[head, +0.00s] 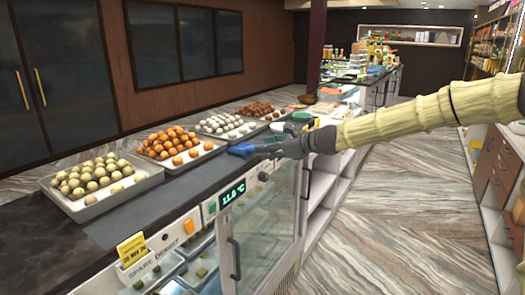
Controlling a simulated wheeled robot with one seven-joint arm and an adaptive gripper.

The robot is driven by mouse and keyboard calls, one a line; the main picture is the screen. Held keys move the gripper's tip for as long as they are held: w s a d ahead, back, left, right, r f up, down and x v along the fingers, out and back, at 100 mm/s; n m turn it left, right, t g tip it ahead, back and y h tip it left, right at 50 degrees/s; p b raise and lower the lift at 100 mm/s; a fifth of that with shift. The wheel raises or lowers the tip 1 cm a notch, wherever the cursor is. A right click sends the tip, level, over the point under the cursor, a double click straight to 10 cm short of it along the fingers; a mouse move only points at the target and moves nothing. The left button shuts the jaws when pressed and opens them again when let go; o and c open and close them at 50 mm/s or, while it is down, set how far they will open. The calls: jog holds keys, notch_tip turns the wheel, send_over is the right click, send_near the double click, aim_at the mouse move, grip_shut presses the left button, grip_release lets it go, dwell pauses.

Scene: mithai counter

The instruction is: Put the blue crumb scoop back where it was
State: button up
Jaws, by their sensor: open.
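The blue crumb scoop (240,151) lies at the front edge of the dark counter top, right of the tray of orange sweets. My gripper (262,151) reaches in from the right, low over the counter edge. Its fingers are at the right end of the scoop and are open. I cannot tell whether they touch the scoop. Part of the scoop's right end is hidden by the fingers.
Trays of pale yellow sweets (92,208), orange sweets (187,164), white sweets and brown sweets line the counter. Bare dark counter (155,205) lies in front of the nearer trays. A glass display case (265,225) stands below the edge.

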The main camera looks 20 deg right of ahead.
jog(key=v, duration=0.9)
jog(key=shift+b, duration=0.45)
jog(key=s+a+f+n+g+h, duration=0.2)
jog(key=s+f, duration=0.1)
jog(key=f, duration=0.8)
jog(key=s+a+f+n+g+h, duration=0.1)
jog(key=s+a+f+n+g, duration=0.15)
jog(key=f, duration=0.85)
jog(key=s+a+f+n+g+h, duration=0.2)
jog(key=s+f+n, duration=0.2)
jog(key=s+f, duration=0.6)
jog(key=s+a+f+n+g+h, duration=0.1)
jog(key=s+f+n+g+h, duration=0.2)
jog(key=s+f, duration=0.75)
jog(key=s+a+f+n+g, duration=0.1)
jog(key=s+a+f+n, duration=0.2)
jog(key=s+f+n, duration=0.4)
jog(key=s+a+f+n+g, duration=0.1)
jog(key=s+a+f+n, duration=0.2)
jog(key=s, duration=1.5)
notch_tip(320, 180, down, 7)
jog(key=n, duration=0.4)
jog(key=shift+a+h, duration=0.25)
jog(key=shift+h, duration=0.05)
jog(key=shift+f, duration=0.15)
